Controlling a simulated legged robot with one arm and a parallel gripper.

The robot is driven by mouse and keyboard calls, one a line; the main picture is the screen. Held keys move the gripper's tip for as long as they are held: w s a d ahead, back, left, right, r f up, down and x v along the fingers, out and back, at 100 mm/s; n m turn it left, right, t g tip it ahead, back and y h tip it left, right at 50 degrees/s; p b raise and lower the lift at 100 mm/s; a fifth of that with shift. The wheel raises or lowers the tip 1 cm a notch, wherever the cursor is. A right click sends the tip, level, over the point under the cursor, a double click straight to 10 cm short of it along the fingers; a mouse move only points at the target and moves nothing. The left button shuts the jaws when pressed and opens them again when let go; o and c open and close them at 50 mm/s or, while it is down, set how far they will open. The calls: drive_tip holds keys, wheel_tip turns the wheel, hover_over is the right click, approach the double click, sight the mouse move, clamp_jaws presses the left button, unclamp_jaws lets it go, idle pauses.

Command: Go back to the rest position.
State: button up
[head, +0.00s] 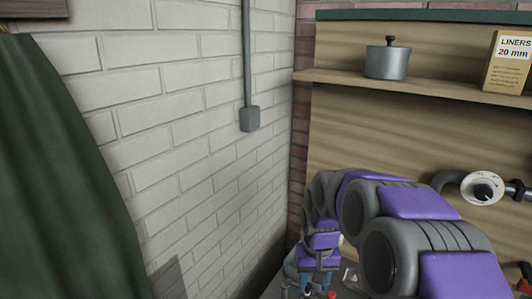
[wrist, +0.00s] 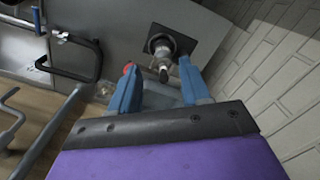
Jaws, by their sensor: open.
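My gripper (wrist: 157,66) shows in the wrist view with its two blue fingers spread apart. Nothing is held between them. Beyond the fingertips is a metal fitting on a dark square plate (wrist: 186,32); I cannot tell how far off it is. A small red spot shows at the left fingertip, and I cannot tell what it belongs to. In the head view my grey and purple arm reaches from the lower right toward the back corner.
A shelf (head: 430,90) on the wooden back panel holds a lidded metal pot (head: 386,62) and a liners box (head: 508,62). A pipe with a white dial (head: 482,188) is at right. A grey wall box (head: 249,119) and green curtain (head: 65,180) are at left.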

drive_tip(key=s+r+g, duration=0.1)
drive_tip(key=s, duration=2.9)
drive_tip(key=shift+s+d+b, duration=0.3)
drive_tip(key=shift+b, duration=0.15)
drive_tip(key=shift+r, duration=0.1)
drive_tip(key=shift+c, duration=0.2)
